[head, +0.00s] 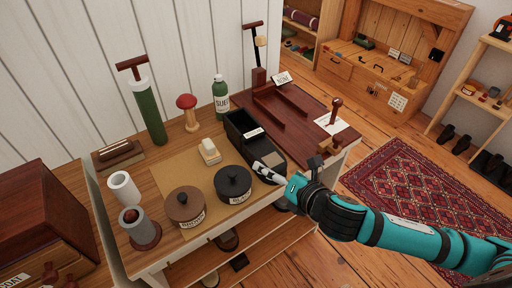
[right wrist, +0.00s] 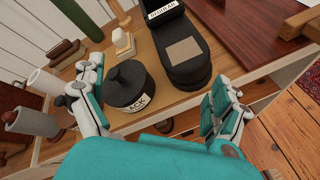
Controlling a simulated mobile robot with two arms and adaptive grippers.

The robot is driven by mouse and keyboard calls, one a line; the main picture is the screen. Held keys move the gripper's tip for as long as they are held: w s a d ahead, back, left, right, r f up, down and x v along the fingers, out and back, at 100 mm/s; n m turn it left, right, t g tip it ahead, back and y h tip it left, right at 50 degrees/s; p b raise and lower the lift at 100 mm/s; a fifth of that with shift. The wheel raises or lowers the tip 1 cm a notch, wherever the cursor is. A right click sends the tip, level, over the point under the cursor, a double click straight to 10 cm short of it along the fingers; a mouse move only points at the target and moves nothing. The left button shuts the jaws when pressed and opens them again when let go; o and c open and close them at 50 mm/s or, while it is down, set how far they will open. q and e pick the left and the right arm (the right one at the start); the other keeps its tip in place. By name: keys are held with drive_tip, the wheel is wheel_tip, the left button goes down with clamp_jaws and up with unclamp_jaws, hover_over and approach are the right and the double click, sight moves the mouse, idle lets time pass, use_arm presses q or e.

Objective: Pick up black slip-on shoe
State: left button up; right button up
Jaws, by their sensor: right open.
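A long black shoe-like object (head: 235,128), open at the back and with a rounded front and a beige patch, lies on the table; I cannot tell for sure that it is the slip-on shoe. It also shows in the right wrist view (right wrist: 188,72), with a white label across it. My right gripper (head: 280,180) is open and empty just at its front end. In the right wrist view the two fingers (right wrist: 158,102) are spread wide, with the object's front and a black lidded pot (right wrist: 128,84) beyond them. My left gripper is out of view.
The black pot (head: 233,183) stands close left of my right gripper, beside a brown lidded pot (head: 185,206). A green bottle (head: 220,94) and a dark red tray (head: 300,122) stand farther back. Dark shoes (head: 461,145) stand by the right rack; others sit under the table.

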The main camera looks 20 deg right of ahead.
drive_tip(key=w+d+r+n+y, duration=0.1)
drive_tip(key=w+d+r+n, duration=0.15)
drive_tip(key=n, duration=0.55)
approach(256, 137)
drive_tip(key=shift+n, duration=0.3)
drive_tip(key=x, duration=0.2)
drive_tip(key=p+x, duration=0.1)
drive_tip(key=x, duration=0.2)
drive_tip(key=shift+s+a+f, duration=0.15)
drive_tip(key=shift+s+f, duration=0.1)
drive_tip(key=shift+f, duration=0.1)
drive_tip(key=shift+r+x, duration=0.15)
drive_tip(key=shift+x, duration=1.2)
drive_tip(key=shift+r+x, duration=0.2)
drive_tip(key=shift+x, duration=1.15)
drive_tip(key=shift+w, duration=0.15)
drive_tip(key=shift+t, duration=0.3)
drive_tip(key=shift+c, duration=0.4)
drive_tip(key=c, duration=1.4)
